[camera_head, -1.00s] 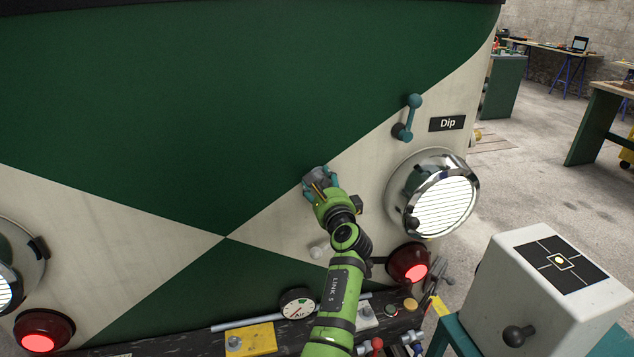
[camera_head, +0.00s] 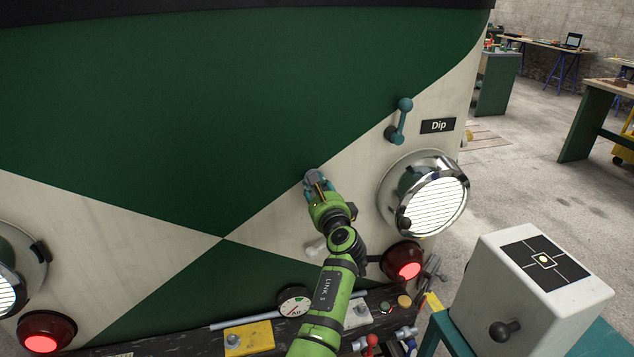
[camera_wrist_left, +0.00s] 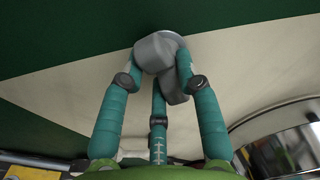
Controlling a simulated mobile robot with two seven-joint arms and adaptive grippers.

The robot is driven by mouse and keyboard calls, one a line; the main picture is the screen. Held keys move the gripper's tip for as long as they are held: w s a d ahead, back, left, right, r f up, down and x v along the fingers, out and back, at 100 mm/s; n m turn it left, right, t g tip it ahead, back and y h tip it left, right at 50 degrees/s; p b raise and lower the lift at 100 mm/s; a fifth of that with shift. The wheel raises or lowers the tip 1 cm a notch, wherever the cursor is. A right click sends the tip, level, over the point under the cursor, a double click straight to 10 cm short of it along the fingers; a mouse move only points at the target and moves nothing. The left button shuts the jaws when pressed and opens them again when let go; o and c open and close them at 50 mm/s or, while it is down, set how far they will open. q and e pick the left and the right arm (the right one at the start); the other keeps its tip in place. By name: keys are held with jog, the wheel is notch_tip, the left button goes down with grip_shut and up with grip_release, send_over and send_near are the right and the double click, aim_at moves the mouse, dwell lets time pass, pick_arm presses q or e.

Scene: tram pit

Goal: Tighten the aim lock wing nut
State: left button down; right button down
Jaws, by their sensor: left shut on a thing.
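The grey wing nut (camera_wrist_left: 158,52) sits on the tram's green and cream front panel, near the line where the two colours meet. My left gripper (camera_head: 318,183) has its teal fingers around it in the head view. In the left wrist view the three fingers of the left gripper (camera_wrist_left: 160,75) are closed on the grey nut, one finger on each side and one below. The fingers partly hide the nut, and its thread is not visible. The chrome headlamp (camera_head: 432,196) is to the right of the gripper, lit and apart from it. My right gripper is not in view.
A teal lever (camera_head: 399,121) and the "Dip" plate (camera_head: 438,125) are above the headlamp. A lit red lamp (camera_head: 402,261) is below it. A gauge (camera_head: 294,300) is on the dark bumper. A white box (camera_head: 530,285) with a target stands at the right.

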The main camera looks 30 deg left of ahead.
pick_arm(q)
jog(key=m+p, duration=0.2)
jog(key=r+m+p, duration=0.1)
jog(key=m+p, duration=0.3)
jog(key=shift+a+r, duration=0.2)
jog(key=shift+r, duration=0.05)
jog(key=shift+m+p, duration=1.2)
jog(key=shift+m, duration=0.6)
jog(key=shift+f, duration=0.1)
jog(key=shift+a, duration=0.1)
jog(key=c, duration=0.9)
grip_release()
jog(key=shift+w+f, duration=0.1)
jog(key=shift+f, duration=0.25)
jog(key=v, duration=1.2)
